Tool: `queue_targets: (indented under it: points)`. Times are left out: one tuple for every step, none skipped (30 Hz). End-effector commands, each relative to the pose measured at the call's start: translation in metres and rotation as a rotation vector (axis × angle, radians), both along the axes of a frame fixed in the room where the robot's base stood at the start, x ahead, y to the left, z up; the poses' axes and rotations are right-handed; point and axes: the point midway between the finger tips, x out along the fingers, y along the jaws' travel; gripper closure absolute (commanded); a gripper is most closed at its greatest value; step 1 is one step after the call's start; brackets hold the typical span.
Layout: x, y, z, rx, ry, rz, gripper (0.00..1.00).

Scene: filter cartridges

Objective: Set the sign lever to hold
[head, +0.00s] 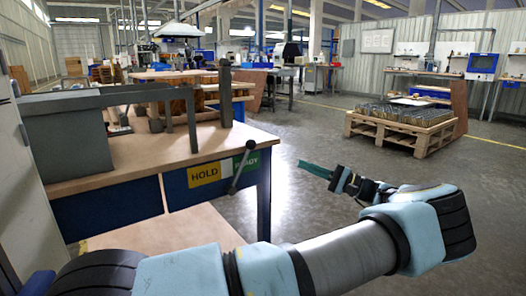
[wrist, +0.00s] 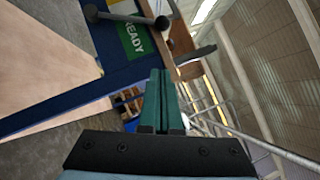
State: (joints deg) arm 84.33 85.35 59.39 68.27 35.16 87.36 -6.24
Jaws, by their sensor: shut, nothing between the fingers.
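The sign on the blue front of the workbench has a yellow HOLD plate (head: 204,175) on the left and a green READY plate (head: 249,158) on the right. The dark sign lever (head: 241,170) is tilted, its upper end leaning right over the READY plate and its lower end below the sign. In the wrist view the lever (wrist: 128,17) crosses the top left, beside the READY plate (wrist: 133,40); HOLD is out of that view. My gripper (head: 303,164) has teal fingers, shut and empty, to the right of the lever and apart from it. The fingers (wrist: 161,75) also show shut in the wrist view.
The workbench top (head: 140,155) carries a grey box (head: 65,140) and a dark metal frame (head: 192,110). A lower wooden shelf (head: 165,235) juts out under the sign. Free floor (head: 310,140) lies right of the bench; a loaded pallet (head: 400,130) stands farther back.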

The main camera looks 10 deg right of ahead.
Motion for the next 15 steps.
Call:
queue_targets:
  points:
    - [0.0, 0.0, 0.0, -0.001, 0.0, 0.0, 1.0]
    - [0.0, 0.001, 0.0, -0.001, 0.0, 0.001, 1.0]
    - [0.001, 0.002, 0.0, -0.001, 0.0, 0.001, 1.0]
    - [0.002, 0.003, 0.001, 0.0, 0.001, 0.002, 1.0]
    - [0.003, 0.005, 0.001, 0.0, 0.0, 0.002, 1.0]
    - [0.005, 0.008, 0.002, 0.0, 0.0, 0.002, 1.0]
    - [0.007, 0.011, 0.003, 0.001, 0.001, 0.003, 1.0]
    - [0.009, 0.015, 0.004, 0.001, 0.001, 0.004, 1.0]
    - [0.012, 0.02, 0.006, 0.0, 0.001, 0.005, 1.0]
    - [0.014, 0.025, 0.007, 0.001, 0.002, 0.005, 1.0]
    - [0.017, 0.029, 0.009, 0.0, 0.0, 0.006, 1.0]
    - [0.022, 0.036, 0.011, 0.0, 0.0, 0.005, 1.0]
    - [0.025, 0.041, 0.012, -0.001, 0.0, 0.006, 1.0]
    - [0.028, 0.047, 0.014, -0.001, 0.0, 0.005, 1.0]
    - [0.032, 0.053, 0.016, 0.0, 0.0, 0.005, 1.0]
